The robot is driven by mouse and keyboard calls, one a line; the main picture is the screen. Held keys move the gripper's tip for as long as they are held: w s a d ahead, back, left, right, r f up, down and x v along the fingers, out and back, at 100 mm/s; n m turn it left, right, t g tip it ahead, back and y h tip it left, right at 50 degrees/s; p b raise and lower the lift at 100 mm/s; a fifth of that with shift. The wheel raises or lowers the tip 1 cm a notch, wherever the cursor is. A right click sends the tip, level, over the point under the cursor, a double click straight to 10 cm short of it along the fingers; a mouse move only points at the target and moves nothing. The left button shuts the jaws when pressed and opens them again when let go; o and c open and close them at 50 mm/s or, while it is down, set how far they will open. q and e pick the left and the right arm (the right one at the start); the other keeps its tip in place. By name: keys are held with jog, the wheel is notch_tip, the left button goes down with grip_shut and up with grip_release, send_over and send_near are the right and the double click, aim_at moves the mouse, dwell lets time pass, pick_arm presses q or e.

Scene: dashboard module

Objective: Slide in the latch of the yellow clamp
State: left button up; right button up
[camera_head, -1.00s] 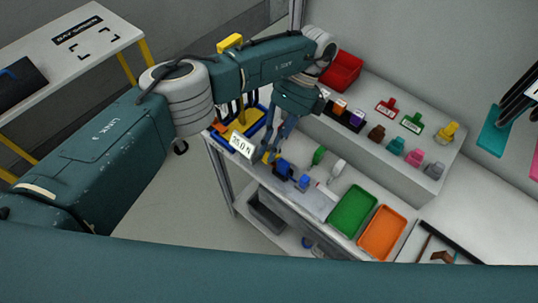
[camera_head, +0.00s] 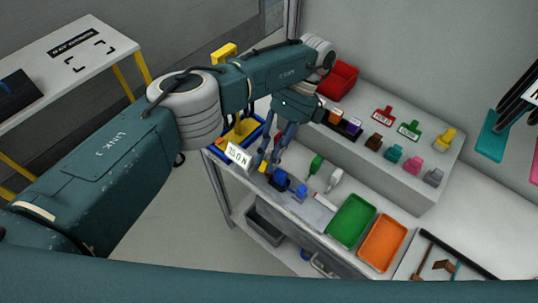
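My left gripper (camera_head: 271,163) reaches down over the left part of the workbench, its fingers close to a small yellow part (camera_head: 263,167) beside a blue device (camera_head: 281,179). I cannot tell whether this yellow part is the clamp, or whether the fingers touch it. No latch can be made out at this size, and the fingers partly cover the spot. A white display reading in newtons (camera_head: 238,155) shows just left of the fingers. Another yellow object (camera_head: 445,139) stands on the raised shelf, away from the gripper. My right gripper is not in view.
A blue bin with yellow contents (camera_head: 240,131) stands left of the gripper. Green (camera_head: 351,219) and orange (camera_head: 382,243) trays lie to the right. A raised shelf (camera_head: 400,172) with several small coloured objects and a red bin (camera_head: 338,80) stands behind.

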pick_arm(q)
jog(key=shift+r, duration=0.1)
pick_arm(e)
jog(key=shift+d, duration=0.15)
pick_arm(q)
jog(key=shift+w+a+r, duration=0.1)
jog(key=shift+r, duration=0.2)
notch_tip(320, 180, up, 9)
jog(key=shift+r, duration=0.1)
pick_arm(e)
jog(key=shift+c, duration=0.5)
